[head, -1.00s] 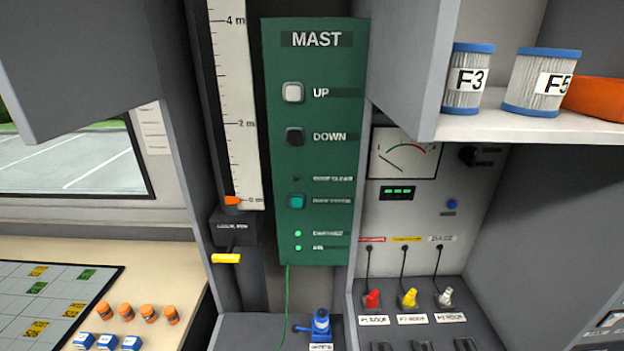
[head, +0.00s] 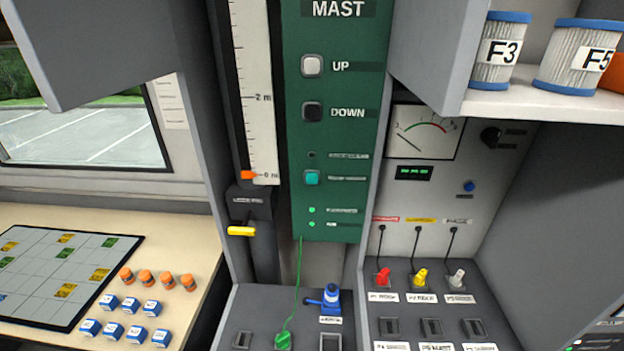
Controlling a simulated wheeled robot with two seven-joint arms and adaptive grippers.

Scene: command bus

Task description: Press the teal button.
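Nothing covers the button. Neither of my grippers shows in the head view.
A grey shelf with filter canisters (head: 500,52) juts out at the upper right. A grey cabinet (head: 105,45) hangs at the upper left. A blue valve (head: 331,298) and a green cord (head: 298,285) are below the panel. Orange and blue pieces stand on the left table (head: 190,240).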

